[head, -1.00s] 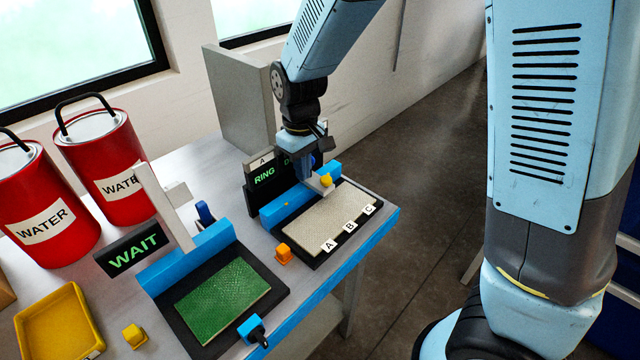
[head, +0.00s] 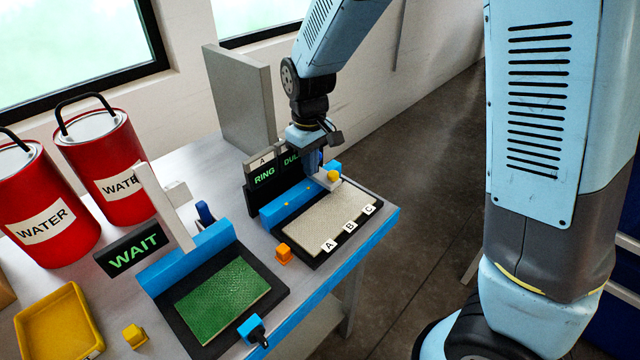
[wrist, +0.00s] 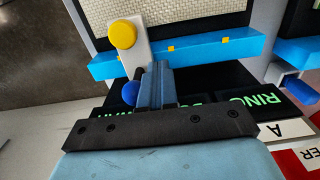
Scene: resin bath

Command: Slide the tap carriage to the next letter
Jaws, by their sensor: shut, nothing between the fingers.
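The tap carriage (head: 322,183) is a pale block with a yellow knob (head: 334,176), sitting on the blue rail (head: 272,214) behind the beige mesh panel (head: 325,220). Letters A (head: 329,246), B (head: 350,227) and C (head: 369,209) line the panel's front edge. The carriage is toward the rail's C end. In the wrist view the carriage (wrist: 137,48) has two yellow rail marks to its right, and a blue ball (wrist: 131,93) is at its back end. My gripper (wrist: 156,75) is shut and empty, close against the carriage's right side; contact is unclear.
A black display (head: 265,178) reading RING and a partly hidden word stands behind the rail. An orange block (head: 283,252) sits left of the panel. Left are a WAIT sign (head: 132,248), a green panel (head: 222,288), red water cans (head: 105,165) and a yellow tray (head: 58,322).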

